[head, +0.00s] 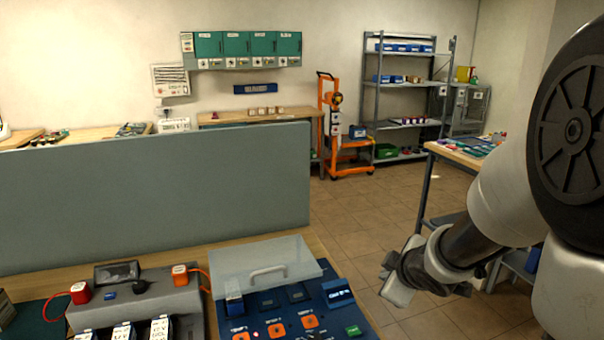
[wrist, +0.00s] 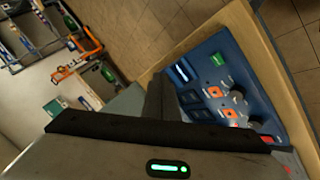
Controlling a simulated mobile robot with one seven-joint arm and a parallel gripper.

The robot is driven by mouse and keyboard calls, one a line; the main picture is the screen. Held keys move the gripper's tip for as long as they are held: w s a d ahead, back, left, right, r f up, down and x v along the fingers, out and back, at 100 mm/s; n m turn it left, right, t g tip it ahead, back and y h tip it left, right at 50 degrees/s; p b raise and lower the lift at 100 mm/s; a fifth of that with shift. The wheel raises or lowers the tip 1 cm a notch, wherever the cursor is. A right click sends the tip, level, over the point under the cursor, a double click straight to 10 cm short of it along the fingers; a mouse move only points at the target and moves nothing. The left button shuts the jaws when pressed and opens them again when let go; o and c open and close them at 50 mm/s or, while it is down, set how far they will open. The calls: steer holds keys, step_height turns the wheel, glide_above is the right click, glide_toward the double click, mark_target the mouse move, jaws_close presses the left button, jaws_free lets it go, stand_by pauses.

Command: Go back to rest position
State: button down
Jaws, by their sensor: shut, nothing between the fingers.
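My gripper (head: 398,282) is in the head view, at the lower right, to the right of the blue control panel (head: 262,323) and apart from it. It is shut and holds nothing. In the wrist view the dark fingers (wrist: 155,100) are together, with the blue panel (wrist: 225,85) beyond them to the right. My arm comes in from the right edge of the head view.
A clear lid with a handle (head: 268,272) stands over the panel's back part. A grey console (head: 130,300) is to its left. A grey partition (head: 150,190) stands behind. A side table (head: 455,155) is at right; tiled floor (head: 365,215) lies between.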

steer(key=s+d+r+m+h+p, duration=0.1)
steer(key=s+r+m, duration=0.15)
steer(key=r, duration=0.25)
steer(key=s+d+r+m+h, duration=0.1)
steer(key=s+r+m+h, duration=0.15)
steer(key=r, duration=0.25)
steer(key=s+a+r+m+g+y+p, duration=0.1)
steer(key=s+a+r+m, duration=0.2)
steer(key=s, duration=0.6)
steer(key=s+a+r+m+g+y+p, duration=0.2)
steer(key=s+a, duration=0.3)
steer(key=s, duration=0.5)
steer(key=shift+r+m, duration=0.6)
steer(key=shift+r, duration=0.2)
